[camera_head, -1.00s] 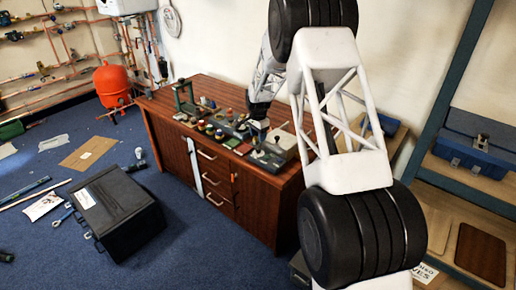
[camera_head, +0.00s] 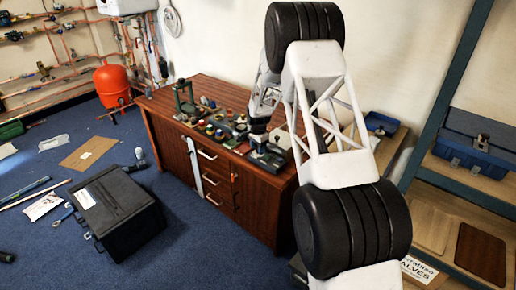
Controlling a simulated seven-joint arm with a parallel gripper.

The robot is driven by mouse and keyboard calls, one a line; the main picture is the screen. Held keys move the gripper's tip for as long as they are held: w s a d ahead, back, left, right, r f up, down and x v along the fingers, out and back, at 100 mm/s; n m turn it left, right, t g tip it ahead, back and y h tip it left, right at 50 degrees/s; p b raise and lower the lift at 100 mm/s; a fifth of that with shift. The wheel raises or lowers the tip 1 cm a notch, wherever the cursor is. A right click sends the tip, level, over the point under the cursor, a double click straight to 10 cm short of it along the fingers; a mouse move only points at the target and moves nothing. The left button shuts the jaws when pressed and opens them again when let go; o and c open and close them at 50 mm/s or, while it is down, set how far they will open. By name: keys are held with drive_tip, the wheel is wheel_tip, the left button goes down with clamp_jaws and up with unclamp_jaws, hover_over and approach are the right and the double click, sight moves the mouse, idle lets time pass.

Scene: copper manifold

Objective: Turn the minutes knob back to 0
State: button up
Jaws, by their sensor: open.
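My gripper (camera_head: 259,123) is at the end of my arm, over the right part of the wooden cabinet top (camera_head: 207,86). It is open, but its fingers are small and dark here, and I cannot make out anything between them. Just below and to the right of it stands a small grey-green device with a pale part (camera_head: 269,155), near the cabinet's front edge. I cannot tell whether the gripper touches it. I cannot pick out the minutes knob or read any scale; it is too small or hidden.
Several small coloured parts (camera_head: 217,131) crowd the middle of the cabinet top, left of my gripper. A green stand (camera_head: 184,98) is at the left. My arm covers the cabinet's right end. A black box (camera_head: 117,210) lies on the blue floor.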

drive_tip(key=c, duration=0.9)
drive_tip(key=shift+c, duration=0.2)
